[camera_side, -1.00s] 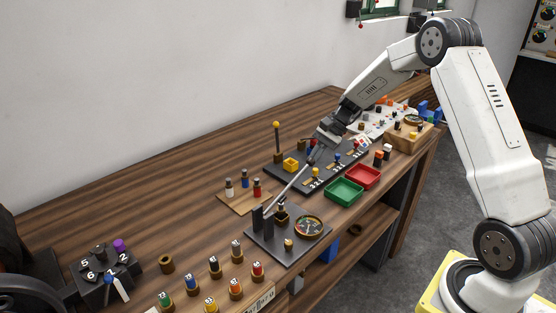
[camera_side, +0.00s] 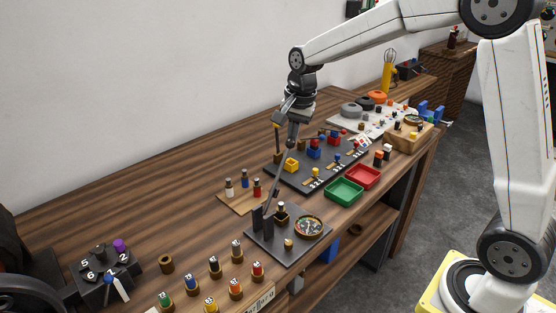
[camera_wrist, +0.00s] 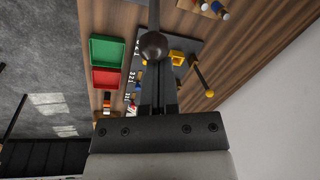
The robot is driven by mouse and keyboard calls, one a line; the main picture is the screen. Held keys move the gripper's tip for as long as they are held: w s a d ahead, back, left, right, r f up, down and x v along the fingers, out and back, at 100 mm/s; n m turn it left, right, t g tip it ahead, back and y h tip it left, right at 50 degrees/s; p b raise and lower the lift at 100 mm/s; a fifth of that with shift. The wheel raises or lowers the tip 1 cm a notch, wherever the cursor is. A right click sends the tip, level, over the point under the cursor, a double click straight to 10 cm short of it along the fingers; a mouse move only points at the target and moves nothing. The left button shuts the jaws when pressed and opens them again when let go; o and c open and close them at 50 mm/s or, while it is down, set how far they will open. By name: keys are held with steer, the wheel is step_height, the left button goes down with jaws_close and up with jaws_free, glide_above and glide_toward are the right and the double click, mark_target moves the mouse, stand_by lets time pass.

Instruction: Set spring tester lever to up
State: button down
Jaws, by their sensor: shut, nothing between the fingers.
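The spring tester is a dark plate (camera_side: 282,243) with two dark uprights and a round gauge (camera_side: 308,227), near the front of the bench. Its long grey lever (camera_side: 277,185) rises steeply from the uprights, leaning right towards my gripper. My gripper (camera_side: 293,140) is at the lever's upper end, fingers pointing down. In the wrist view the lever's dark ball knob (camera_wrist: 153,45) sits right at the tips of my shut fingers (camera_wrist: 158,75). The fingers hold nothing. The knob is hidden in the side view, and I cannot tell whether the fingers touch it.
A dark board (camera_side: 315,172) with colored blocks and a yellow-topped post lies behind the tester. Green (camera_side: 344,191) and red (camera_side: 364,177) trays stand to the right. A small wooden board (camera_side: 243,198) with colored pegs is left. Numbered pegs line the front.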

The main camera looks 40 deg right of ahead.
steer(key=a+r+h, duration=0.2)
steer(key=a+h, duration=0.5)
steer(key=a, duration=0.6)
steer(key=shift+a+r+h, duration=0.3)
steer(key=shift+d+r, duration=0.1)
steer(key=shift+d, duration=0.05)
step_height(320, 180, up, 9)
steer(key=a, duration=0.2)
steer(key=shift+a, duration=0.3)
stand_by(0.5)
steer(key=shift+w+n, duration=0.1)
steer(key=shift+n, duration=0.2)
